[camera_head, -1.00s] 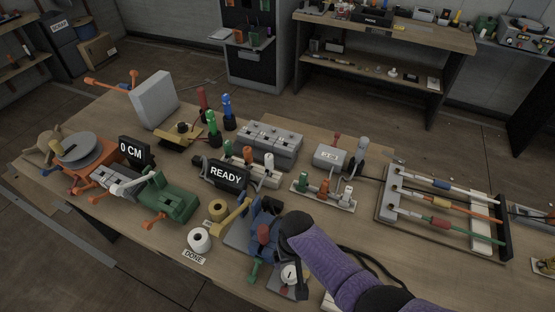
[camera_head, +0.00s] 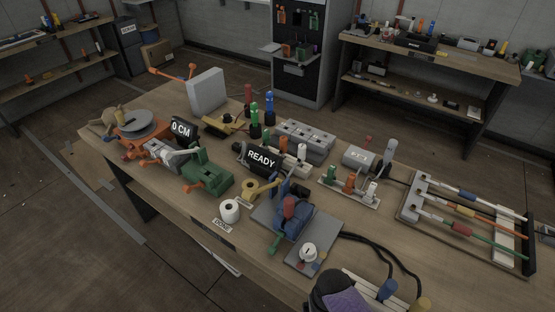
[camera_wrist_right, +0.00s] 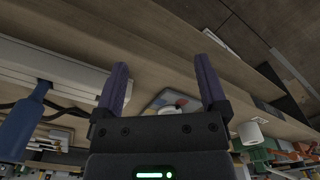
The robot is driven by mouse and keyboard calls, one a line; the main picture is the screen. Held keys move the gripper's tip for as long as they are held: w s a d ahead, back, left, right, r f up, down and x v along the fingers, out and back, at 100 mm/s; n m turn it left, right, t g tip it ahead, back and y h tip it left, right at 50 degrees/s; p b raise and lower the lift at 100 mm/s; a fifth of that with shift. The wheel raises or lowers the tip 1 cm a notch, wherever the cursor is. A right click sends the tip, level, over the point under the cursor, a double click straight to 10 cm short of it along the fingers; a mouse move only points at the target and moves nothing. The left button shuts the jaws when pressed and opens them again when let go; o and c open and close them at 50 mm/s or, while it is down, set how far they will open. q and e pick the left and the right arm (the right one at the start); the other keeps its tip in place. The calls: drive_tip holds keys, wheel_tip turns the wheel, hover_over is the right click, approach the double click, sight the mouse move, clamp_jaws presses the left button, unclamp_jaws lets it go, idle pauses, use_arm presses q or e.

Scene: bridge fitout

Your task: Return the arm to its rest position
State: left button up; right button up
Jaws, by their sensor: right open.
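My right arm (camera_head: 340,292) shows as a black and purple link at the bottom edge of the head view, in front of the workbench (camera_head: 215,205). Beyond the fingers are the bench edge and a grey plate with a white round part (camera_wrist_right: 172,103). My left gripper is in neither view.
The blue clamp device (camera_head: 291,214) stands on a grey plate near the front edge. A white roll (camera_head: 230,211), the READY display (camera_head: 262,160) and a cable rack (camera_head: 470,225) are on the bench.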

drive_tip(key=s+d+f+n+b, duration=0.1)
drive_tip(key=s+d+f+b, duration=0.3)
drive_tip(key=s+f, duration=0.9)
drive_tip(key=s+d+f+b, duration=0.4)
drive_tip(key=s+f+b, duration=0.7)
drive_tip(key=s+f, duration=0.2)
drive_tip(key=shift+s+f+n, duration=0.35)
drive_tip(key=shift+s+n, duration=0.05)
drive_tip(key=shift+s, duration=0.1)
